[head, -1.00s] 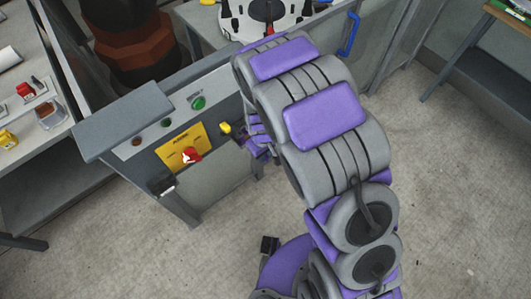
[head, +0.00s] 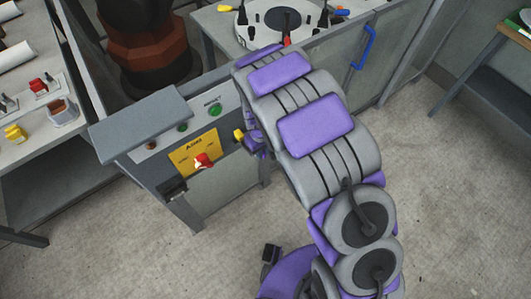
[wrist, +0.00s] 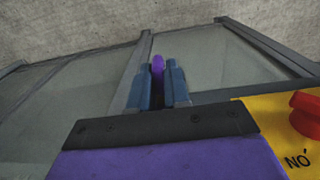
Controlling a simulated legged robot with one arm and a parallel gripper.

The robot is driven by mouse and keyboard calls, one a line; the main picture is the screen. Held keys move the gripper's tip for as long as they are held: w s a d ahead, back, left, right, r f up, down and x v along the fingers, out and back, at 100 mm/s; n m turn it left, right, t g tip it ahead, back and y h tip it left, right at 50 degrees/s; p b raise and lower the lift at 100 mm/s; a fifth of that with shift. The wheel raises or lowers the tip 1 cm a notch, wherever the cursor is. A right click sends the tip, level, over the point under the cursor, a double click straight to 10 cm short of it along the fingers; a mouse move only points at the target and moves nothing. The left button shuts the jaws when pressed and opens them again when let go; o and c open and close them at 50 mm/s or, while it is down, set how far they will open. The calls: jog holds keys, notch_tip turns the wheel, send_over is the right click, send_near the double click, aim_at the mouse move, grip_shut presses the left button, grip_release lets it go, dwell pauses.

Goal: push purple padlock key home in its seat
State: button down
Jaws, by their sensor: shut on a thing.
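My gripper (wrist: 160,85) is shut on the purple padlock key (wrist: 157,66), whose rounded purple end shows between the two blue fingers in the wrist view. In the head view my gripper (head: 256,143) is beside the right end of the grey control cabinet, partly hidden by my arm. A small yellow part (head: 239,135) sticks out at the cabinet's edge close to it. I cannot tell whether this is the seat. The key's far end and any contact with a seat are hidden.
The red knob (wrist: 307,113) is close at right in the wrist view. The floor in front is clear.

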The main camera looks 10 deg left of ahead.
jog(key=shift+d+r, duration=0.1)
jog(key=shift+d, duration=0.2)
jog(key=shift+d+r+p, duration=0.2)
jog(key=shift+d+p, duration=0.2)
jog(key=shift+d, duration=0.05)
dwell(1.2)
jog(key=shift+a+f, duration=0.1)
jog(key=shift+a, duration=0.2)
jog(key=shift+d, duration=0.2)
jog(key=shift+w+a+p, duration=0.4)
jog(key=shift+w+a, duration=0.1)
jog(key=shift+a, duration=0.05)
dwell(0.7)
